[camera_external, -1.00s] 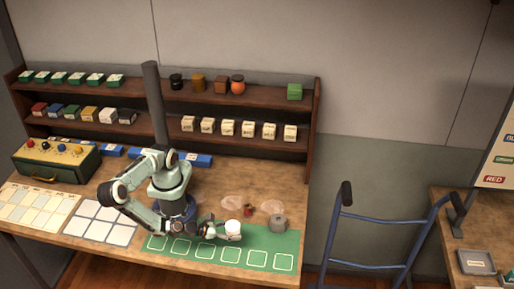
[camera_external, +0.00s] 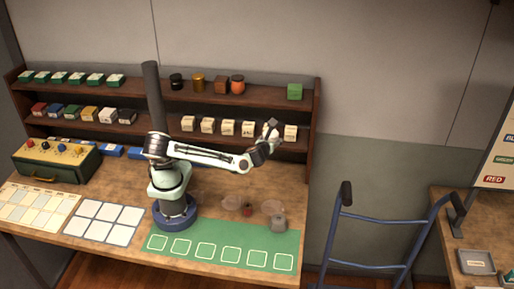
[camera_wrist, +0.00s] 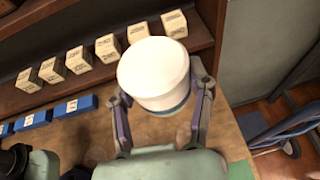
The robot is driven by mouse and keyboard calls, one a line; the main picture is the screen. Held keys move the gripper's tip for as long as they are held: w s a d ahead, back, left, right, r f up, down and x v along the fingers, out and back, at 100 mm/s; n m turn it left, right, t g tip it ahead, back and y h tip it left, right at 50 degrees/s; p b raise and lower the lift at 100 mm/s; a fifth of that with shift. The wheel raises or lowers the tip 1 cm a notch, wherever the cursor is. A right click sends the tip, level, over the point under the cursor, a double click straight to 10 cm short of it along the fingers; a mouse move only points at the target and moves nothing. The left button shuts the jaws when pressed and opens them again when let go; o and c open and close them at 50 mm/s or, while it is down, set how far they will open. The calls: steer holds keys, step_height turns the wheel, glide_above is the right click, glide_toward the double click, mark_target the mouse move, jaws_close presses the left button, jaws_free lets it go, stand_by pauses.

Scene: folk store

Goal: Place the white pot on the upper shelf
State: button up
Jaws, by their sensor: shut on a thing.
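The white pot (camera_wrist: 153,72) fills the middle of the wrist view, held between the two fingers of my gripper (camera_wrist: 161,93). In the external view my gripper (camera_external: 271,129) is raised in front of the right part of the lower shelf, below the upper shelf's height; the pot is hard to make out there.
The upper shelf has a bare gap between the orange pot and the green box. Cream labelled boxes (camera_external: 228,127) line the lower shelf behind my gripper. A blue hand truck (camera_external: 372,235) stands at right.

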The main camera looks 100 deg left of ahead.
steer(key=s+a+r+n+g+h, duration=0.1)
steer(key=s+a+r+n+g, duration=0.25)
steer(key=s+a+r, duration=0.5)
steer(key=s+a+r+n+g, duration=0.3)
steer(key=s+a+r+g, duration=0.15)
steer(key=r, duration=0.65)
glide_above(270, 95)
steer(key=f, duration=1)
steer(key=shift+s+d, duration=0.2)
steer(key=shift+w+a+f, duration=0.1)
steer(key=shift+f, duration=0.8)
steer(key=shift+w+a+f, duration=0.1)
steer(key=shift+f, duration=0.8)
steer(key=shift+f, duration=0.15)
steer(key=o, duration=0.9)
steer(key=shift+t, duration=0.3)
steer(key=shift+o, duration=0.2)
